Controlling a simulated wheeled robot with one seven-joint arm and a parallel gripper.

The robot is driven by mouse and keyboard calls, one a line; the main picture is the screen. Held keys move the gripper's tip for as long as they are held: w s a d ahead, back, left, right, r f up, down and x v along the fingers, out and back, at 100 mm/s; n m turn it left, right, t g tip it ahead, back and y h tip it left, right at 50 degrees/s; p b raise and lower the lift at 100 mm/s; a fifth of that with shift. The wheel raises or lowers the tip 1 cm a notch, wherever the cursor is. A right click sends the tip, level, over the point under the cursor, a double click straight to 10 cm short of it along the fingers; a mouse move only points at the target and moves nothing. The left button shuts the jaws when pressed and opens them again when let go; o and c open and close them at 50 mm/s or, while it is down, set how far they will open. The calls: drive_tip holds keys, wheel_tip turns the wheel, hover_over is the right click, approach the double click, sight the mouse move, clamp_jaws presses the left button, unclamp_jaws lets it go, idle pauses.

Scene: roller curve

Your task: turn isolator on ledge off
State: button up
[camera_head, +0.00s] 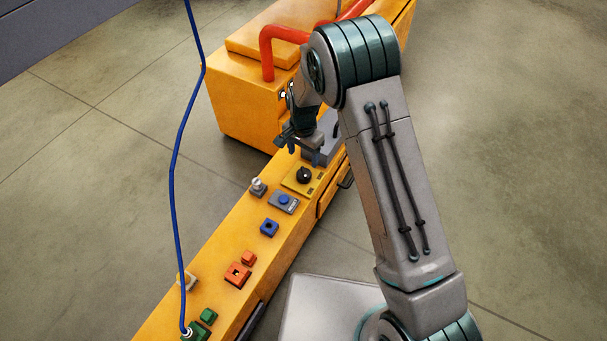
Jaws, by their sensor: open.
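The isolator appears to be a black rotary knob (304,175) on a yellow plate, set on top of the long yellow ledge (208,270). The direction of its pointer is too small to tell. My gripper (304,152) is open and points down, just beyond the knob in the picture. Its fingers look apart from the knob and empty. A grey box (333,151) stands on the ledge right behind my gripper, partly hidden by it and my arm.
A blue button (284,200) and a small knobbed lever (257,186) sit close by. A blue cable (172,170) hangs at left. Red pipes (267,50) rise from the yellow housing behind.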

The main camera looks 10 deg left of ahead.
sight(303, 172)
wheel_tip(303, 172, down, 9)
drive_tip(key=b, duration=0.3)
drive_tip(key=shift+f, duration=0.1)
drive_tip(key=c, duration=1)
